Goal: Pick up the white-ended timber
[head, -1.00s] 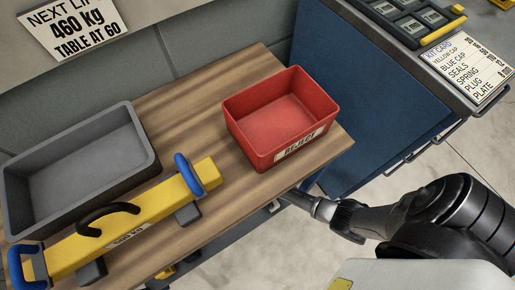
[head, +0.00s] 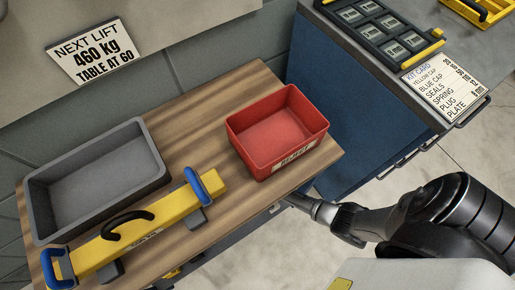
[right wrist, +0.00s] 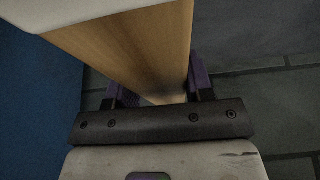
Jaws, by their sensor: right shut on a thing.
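In the right wrist view, a squared wooden timber (right wrist: 140,55) with a pale, whitish end face (right wrist: 85,10) stands between the fingers of my right gripper (right wrist: 160,88). The gripper is shut on the timber, with a purple finger on each side of it. The timber's other end is hidden behind the gripper body. In the head view my right arm reaches in from the right to below the bench edge, and the timber does not show there. My left gripper is in neither view.
On the wooden bench (head: 205,120) are a grey tray (head: 158,150), a red reject bin (head: 255,165) and a yellow lifting beam (head: 170,212) with blue ends. A blue-sided cabinet (head: 340,90) with a kit card (head: 445,85) stands right. Pale floor is open at lower right.

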